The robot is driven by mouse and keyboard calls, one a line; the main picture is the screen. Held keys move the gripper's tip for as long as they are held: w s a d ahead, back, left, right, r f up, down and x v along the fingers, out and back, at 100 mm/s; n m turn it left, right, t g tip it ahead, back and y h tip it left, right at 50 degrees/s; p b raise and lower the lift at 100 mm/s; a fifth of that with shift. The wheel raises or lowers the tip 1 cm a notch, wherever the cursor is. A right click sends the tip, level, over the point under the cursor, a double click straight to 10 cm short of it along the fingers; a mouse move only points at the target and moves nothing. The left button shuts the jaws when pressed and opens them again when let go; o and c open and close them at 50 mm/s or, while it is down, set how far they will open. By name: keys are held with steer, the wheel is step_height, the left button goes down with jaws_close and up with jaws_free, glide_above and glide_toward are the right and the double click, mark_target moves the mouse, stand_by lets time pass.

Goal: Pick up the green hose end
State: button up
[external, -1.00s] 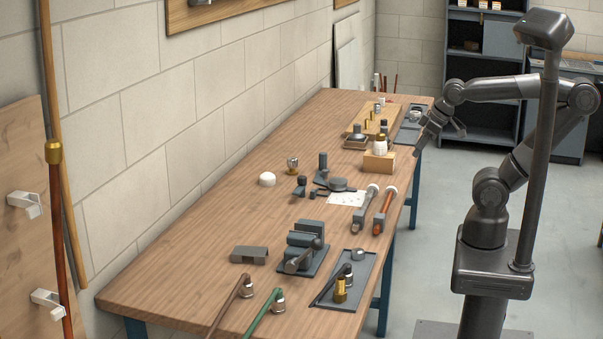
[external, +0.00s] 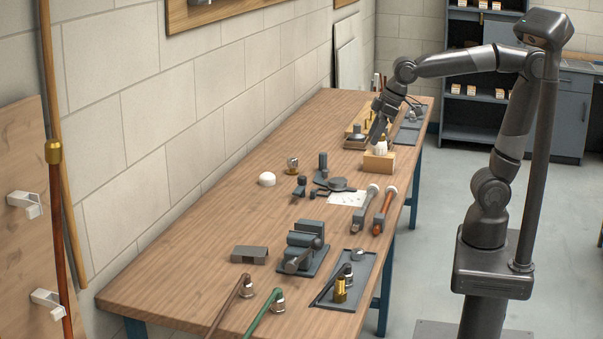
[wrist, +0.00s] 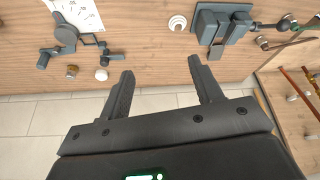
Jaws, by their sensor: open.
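The green hose (external: 263,314) lies at the near end of the wooden bench, with a silver fitting (external: 278,304) at its upper end. Its lower part runs out of the bottom of the external view. In the wrist view a small green piece (wrist: 309,27) shows at the upper right edge; I cannot tell for sure that it is the hose. My gripper (external: 376,136) is over the far part of the bench, well away from the hose. In the wrist view its two fingers (wrist: 160,67) are apart with nothing between them.
A brown hose (external: 228,306) lies just left of the green one. A grey vise (external: 304,247) and a dark tray (external: 325,301) with a brass fitting (external: 340,290) stand close by. A wooden block (external: 379,163) is below my gripper. The bench's left middle is clear.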

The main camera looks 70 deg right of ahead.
steer(key=w+a+n+g, duration=0.1)
steer(key=w+a+n, duration=0.1)
steer(key=w+a, duration=0.85)
steer(key=n+g, duration=0.3)
steer(key=n, duration=0.3)
glide_above(278, 289)
steer(key=s, duration=0.1)
step_height(278, 289, down, 19)
steer(key=shift+y, duration=0.3)
steer(key=f, duration=0.6)
steer(key=w+f, duration=0.1)
steer(key=f, duration=0.3)
steer(key=shift+w+a, duration=0.1)
steer(key=shift+a, duration=0.1)
steer(key=c, duration=1.1)
